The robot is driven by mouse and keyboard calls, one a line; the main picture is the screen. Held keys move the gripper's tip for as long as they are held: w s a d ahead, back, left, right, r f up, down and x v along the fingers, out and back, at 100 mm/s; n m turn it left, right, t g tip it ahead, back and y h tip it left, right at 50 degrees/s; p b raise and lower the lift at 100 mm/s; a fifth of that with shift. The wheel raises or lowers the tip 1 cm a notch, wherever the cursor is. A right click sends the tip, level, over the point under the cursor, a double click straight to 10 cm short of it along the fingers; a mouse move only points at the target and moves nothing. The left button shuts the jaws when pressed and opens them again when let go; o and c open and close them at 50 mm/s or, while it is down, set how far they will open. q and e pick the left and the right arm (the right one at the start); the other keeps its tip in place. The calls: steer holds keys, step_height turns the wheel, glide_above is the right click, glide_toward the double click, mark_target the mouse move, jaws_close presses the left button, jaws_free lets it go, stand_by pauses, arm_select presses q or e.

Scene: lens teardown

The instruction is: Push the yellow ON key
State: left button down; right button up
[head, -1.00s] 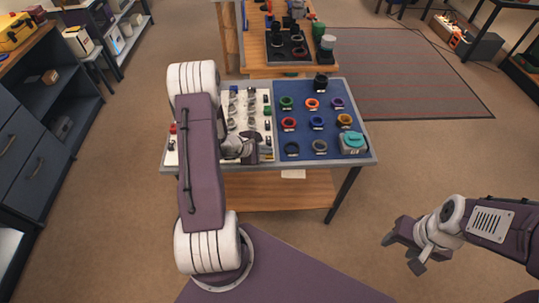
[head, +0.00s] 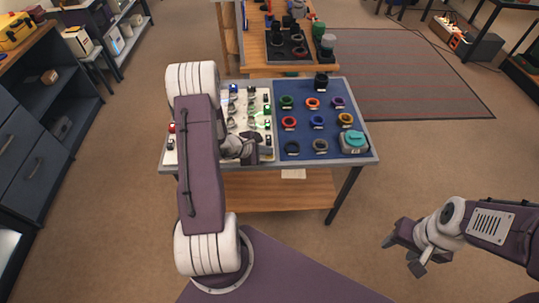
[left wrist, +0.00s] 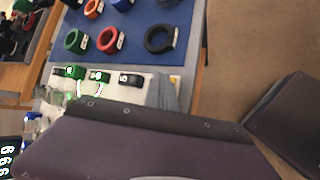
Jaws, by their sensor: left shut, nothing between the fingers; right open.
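I cannot make out the yellow ON key in either current view; my left arm and gripper cover part of the pale panel (head: 259,95) on the table's left side. My left gripper (head: 250,152) is shut and empty, low over the panel's right part, near the blue mat's edge. Whether it touches a key I cannot tell. In the left wrist view, dark purple parts of mine fill the lower half. Beyond them, a green key (left wrist: 75,72) and a black key (left wrist: 130,79) show on the panel. My right gripper (head: 401,256) is open and empty, away from the table at the right.
A blue mat (head: 303,132) with several coloured rings lies right of the panel. A teal-topped device (head: 353,142) stands at its front right corner. Another wooden table (head: 255,57) with dark lens parts stands behind. The floor around my right gripper is clear.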

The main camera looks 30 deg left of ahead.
mark_target(267, 156)
arm_select(q)
steer(key=shift+r, duration=0.4)
step_height(267, 156, up, 6)
steer(key=p, duration=0.3)
stand_by(0.6)
